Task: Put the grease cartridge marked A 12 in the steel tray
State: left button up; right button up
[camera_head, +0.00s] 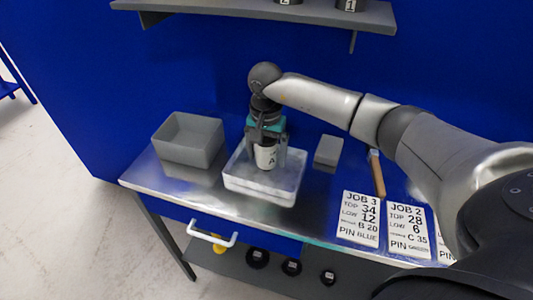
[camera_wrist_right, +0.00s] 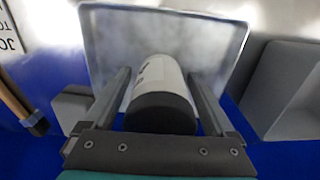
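A white cartridge with a black end (camera_head: 265,158) stands about upright in the steel tray (camera_head: 262,188); a letter A shows on its side, the number is too small to read. My right gripper (camera_head: 268,150) reaches down over the tray, a finger on each side of the cartridge. In the right wrist view the cartridge (camera_wrist_right: 160,100) lies between the two fingers, with narrow gaps that make the gripper look open around it. The tray (camera_wrist_right: 110,38) shows behind. My left gripper is not in view.
A grey open bin (camera_head: 188,138) stands left of the tray. A grey block (camera_head: 328,151) and a wooden-handled tool (camera_head: 377,175) lie to the right. Job cards (camera_head: 358,217) lie at the front right. A shelf (camera_head: 250,9) with dark cartridges hangs above.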

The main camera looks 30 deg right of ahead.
jog(key=shift+o, duration=0.3)
jog(key=shift+r, duration=0.15)
notch_tip(320, 180, up, 7)
jog(key=shift+r+p, duration=0.2)
jog(key=shift+p, duration=0.25)
jog(key=shift+a, duration=0.1)
dwell(1.0)
